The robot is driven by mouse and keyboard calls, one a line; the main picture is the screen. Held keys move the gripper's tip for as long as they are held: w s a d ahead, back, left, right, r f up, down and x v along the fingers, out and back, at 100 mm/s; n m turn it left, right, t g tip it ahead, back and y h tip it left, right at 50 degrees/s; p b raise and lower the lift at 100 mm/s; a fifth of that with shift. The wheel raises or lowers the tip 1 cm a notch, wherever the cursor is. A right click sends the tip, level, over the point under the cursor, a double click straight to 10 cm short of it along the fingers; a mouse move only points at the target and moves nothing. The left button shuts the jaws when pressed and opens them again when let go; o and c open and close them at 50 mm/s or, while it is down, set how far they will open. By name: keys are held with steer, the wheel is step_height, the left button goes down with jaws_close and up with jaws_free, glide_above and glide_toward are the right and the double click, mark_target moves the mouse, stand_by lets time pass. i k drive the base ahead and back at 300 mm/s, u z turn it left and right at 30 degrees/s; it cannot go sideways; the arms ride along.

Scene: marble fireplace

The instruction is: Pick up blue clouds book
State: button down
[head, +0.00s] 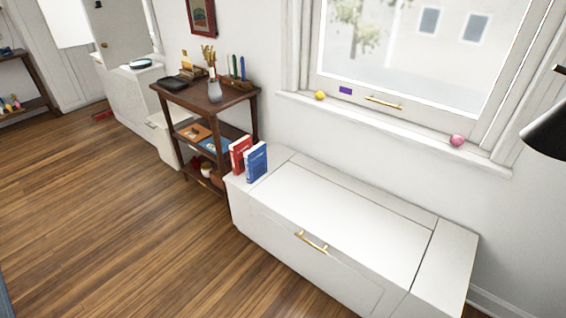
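A blue book (257,163) stands upright on the left end of the white bench (330,212), with its cover facing right. I cannot read its title or make out clouds on it. A red book (240,153) stands upright close beside it, on its left. A flat blue item (216,146) lies on the middle shelf of the brown shelf unit (209,98); it is too small to tell whether it is a book. My gripper is not in view.
The shelf unit stands just left of the bench. The bench top right of the books is bare. A yellow ball (320,95) and a pink ball (457,140) sit on the windowsill (390,122). The wooden floor (120,210) at left is clear.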

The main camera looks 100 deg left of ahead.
mark_target(256, 158)
steer(key=u, duration=0.9)
steer(key=i, duration=0.15)
steer(key=u, duration=3.05)
steer(key=i, duration=0.55)
steer(key=z, duration=0.2)
